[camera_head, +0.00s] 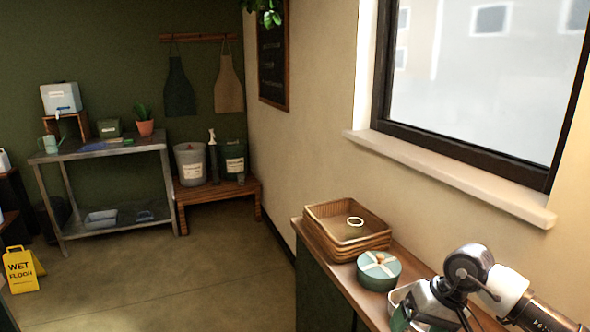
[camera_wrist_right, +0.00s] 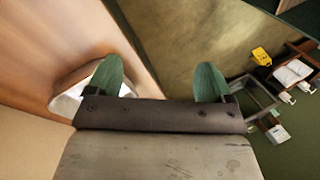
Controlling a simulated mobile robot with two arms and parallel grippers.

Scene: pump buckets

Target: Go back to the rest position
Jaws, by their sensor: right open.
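My right gripper (camera_head: 428,308) is at the bottom right of the head view, over the wooden counter (camera_head: 310,232); its fingertips are partly cut off there. In the right wrist view its two green fingers (camera_wrist_right: 158,80) stand wide apart with nothing between them. A pale dish (camera_wrist_right: 72,92) on the counter lies beside the left finger in that view. A grey bucket (camera_head: 190,166) and a dark green bucket (camera_head: 234,163) stand on a low wooden bench at the back, with a dark pump bottle (camera_head: 213,158) between them. My left gripper is not in view.
A woven tray (camera_head: 322,240) with a pale ring (camera_head: 355,221) and a round green tin (camera_head: 379,275) sit on the counter. The window sill (camera_head: 450,178) juts out above. A yellow wet-floor sign (camera_head: 20,270) stands at the left. The middle floor is clear.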

